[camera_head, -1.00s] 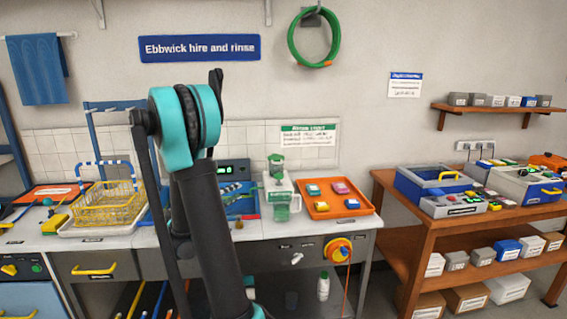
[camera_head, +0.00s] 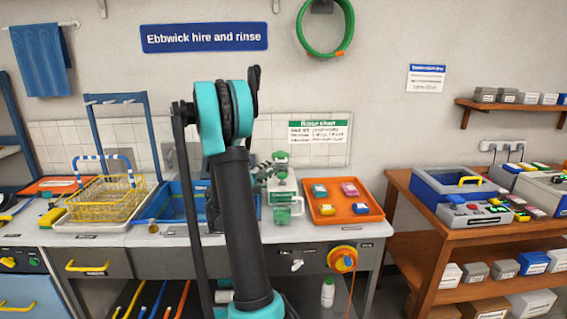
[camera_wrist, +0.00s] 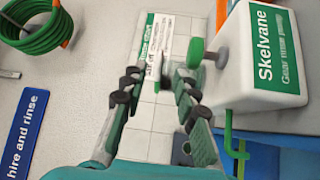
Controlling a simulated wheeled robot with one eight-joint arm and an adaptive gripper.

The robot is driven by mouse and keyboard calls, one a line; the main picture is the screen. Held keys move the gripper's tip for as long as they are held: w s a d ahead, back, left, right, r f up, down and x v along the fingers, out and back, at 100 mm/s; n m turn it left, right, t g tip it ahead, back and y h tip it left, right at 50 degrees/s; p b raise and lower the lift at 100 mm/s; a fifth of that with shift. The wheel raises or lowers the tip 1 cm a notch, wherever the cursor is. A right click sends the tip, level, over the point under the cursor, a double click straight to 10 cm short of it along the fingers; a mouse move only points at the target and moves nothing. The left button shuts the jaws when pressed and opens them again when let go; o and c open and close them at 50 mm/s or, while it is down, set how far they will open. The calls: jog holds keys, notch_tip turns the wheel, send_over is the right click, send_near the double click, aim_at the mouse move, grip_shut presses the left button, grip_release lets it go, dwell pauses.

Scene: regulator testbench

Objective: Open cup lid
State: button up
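The white rinse pump (camera_head: 282,184) with green parts stands on the counter, labelled "Skelvane" in the wrist view (camera_wrist: 264,62). A green round knob (camera_wrist: 196,52) on a grey stem stands out from it; a green top piece (camera_head: 280,157) also shows in the head view. A green cup-like part (camera_head: 282,214) sits low on the pump; I cannot tell which part is the cup lid. My gripper (camera_wrist: 157,88) is open and empty in the wrist view, with the knob beyond its right fingertip, apart from it.
An orange tray (camera_head: 340,216) with several small coloured blocks lies right of the pump. A blue sink (camera_head: 180,203) and a yellow wire basket (camera_head: 103,200) are to the left. A rinse chart (camera_head: 318,133) and coiled green hose (camera_head: 325,52) are on the wall.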

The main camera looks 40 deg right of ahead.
aim_at(283, 161)
jog(key=x, duration=0.9)
grip_shut()
